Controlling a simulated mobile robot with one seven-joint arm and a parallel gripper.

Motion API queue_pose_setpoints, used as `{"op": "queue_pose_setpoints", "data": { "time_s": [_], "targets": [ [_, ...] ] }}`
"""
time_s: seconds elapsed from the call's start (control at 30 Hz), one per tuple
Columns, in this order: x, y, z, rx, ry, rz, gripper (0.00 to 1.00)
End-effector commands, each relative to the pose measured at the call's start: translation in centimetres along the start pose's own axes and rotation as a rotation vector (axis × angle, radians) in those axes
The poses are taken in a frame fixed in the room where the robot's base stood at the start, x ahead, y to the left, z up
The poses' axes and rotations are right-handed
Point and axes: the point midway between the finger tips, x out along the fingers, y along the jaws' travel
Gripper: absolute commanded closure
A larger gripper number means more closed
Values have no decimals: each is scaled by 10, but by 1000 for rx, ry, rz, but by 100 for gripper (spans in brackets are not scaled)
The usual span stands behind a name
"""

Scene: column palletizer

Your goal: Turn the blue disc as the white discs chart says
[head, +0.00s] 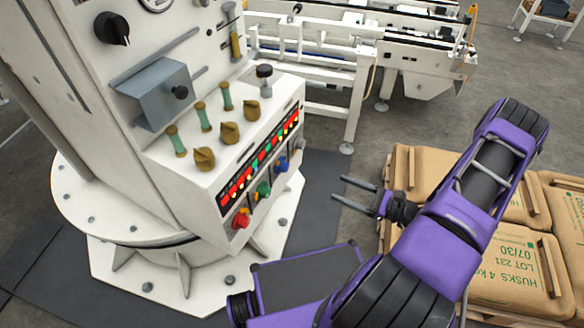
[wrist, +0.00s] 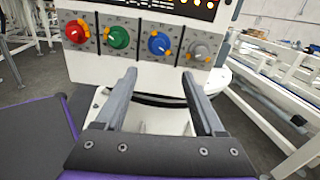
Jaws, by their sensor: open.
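The blue disc (head: 281,163) is on the sloped front of the white control box, between a green disc (head: 263,190) and a grey-white disc (head: 298,142). In the wrist view the blue disc (wrist: 159,43) has orange tabs at its rim and small marks around it. My gripper (head: 338,189) is open and empty, to the right of the box and apart from it. In the wrist view its two fingers (wrist: 159,75) point toward the panel, below the blue disc. I cannot make out a white discs chart in either view.
A red disc (wrist: 75,31) is at the row's left end. A black strip of coloured lights (head: 260,155) runs above the discs. Brown knobs (head: 229,133) and green-handled levers (head: 226,96) stick up from the box top. Stacked brown sacks (head: 515,262) lie right, under my arm.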

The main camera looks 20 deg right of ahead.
Motion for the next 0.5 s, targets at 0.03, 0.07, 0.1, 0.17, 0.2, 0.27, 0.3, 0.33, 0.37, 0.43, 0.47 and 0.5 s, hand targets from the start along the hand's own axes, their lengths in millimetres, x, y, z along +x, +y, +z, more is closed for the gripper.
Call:
{"op": "queue_pose_setpoints", "data": {
  "time_s": [0.03,0.07,0.1,0.17,0.2,0.27,0.3,0.33,0.37,0.43,0.47,0.5],
  "targets": [
    [6,0,1,0,-1,3,29],
    [10,1,1,0,-1,4,29],
    [16,1,1,0,0,4,29],
    [27,2,1,0,-1,7,29],
    [35,2,1,0,-1,7,29],
    [48,2,1,0,0,9,29],
    [57,2,1,0,-1,8,29],
    [64,2,1,0,-1,9,29],
    [70,2,1,0,0,9,29],
    [86,3,1,1,0,9,29],
    [92,3,1,0,0,10,29],
    [101,2,1,-1,0,9,29]
  ]
}}
